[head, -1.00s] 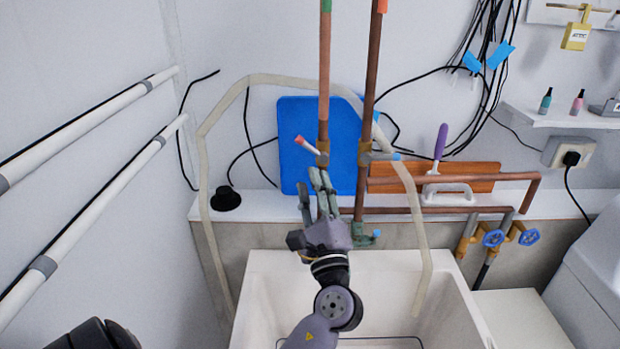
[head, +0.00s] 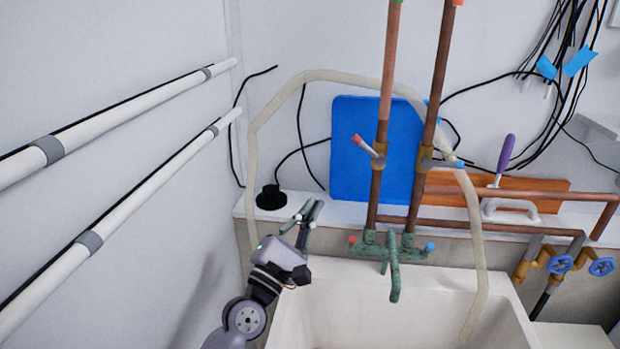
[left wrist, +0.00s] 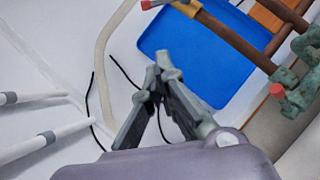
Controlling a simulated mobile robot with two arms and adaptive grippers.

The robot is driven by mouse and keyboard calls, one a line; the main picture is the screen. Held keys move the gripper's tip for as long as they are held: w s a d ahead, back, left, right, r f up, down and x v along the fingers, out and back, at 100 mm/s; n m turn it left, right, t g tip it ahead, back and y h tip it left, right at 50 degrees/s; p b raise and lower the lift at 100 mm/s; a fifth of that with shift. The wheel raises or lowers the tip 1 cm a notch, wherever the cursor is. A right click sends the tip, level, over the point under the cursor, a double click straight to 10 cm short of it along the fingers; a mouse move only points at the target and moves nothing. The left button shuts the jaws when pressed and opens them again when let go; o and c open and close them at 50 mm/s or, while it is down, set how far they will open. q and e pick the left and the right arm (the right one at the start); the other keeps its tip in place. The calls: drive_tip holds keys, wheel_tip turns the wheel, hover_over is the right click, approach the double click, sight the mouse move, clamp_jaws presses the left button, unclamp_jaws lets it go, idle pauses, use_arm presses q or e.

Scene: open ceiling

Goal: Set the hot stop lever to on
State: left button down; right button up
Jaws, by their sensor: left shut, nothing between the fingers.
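The hot stop lever (head: 366,146) has a red tip and sits on the brass valve of the left copper pipe (head: 385,100). It slants up and left, away from the pipe. Its red end shows at the top edge of the left wrist view (left wrist: 149,4). My left gripper (head: 308,210) is below and left of the lever, apart from it. Its fingers are together and empty, also in the left wrist view (left wrist: 163,64). A second lever with a blue tip (head: 450,163) sits on the right pipe, pointing right. My right gripper is out of view.
A green faucet (head: 393,262) with red and blue ends stands over the white sink (head: 350,305). A blue board (head: 352,150) leans behind the pipes. A pale hose (head: 252,165) arches around them. A black plug (head: 270,197) sits on the ledge. White pipes run along the left wall.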

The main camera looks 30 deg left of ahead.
sight(369, 150)
use_arm(q)
drive_tip(key=d+r+p+x, duration=0.2)
drive_tip(key=p+x, duration=0.4)
drive_tip(key=x, duration=0.6)
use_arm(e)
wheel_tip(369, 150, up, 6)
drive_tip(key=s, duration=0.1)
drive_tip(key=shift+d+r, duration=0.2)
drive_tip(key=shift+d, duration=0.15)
use_arm(q)
drive_tip(key=shift+s, duration=0.15)
drive_tip(key=shift+r, duration=0.1)
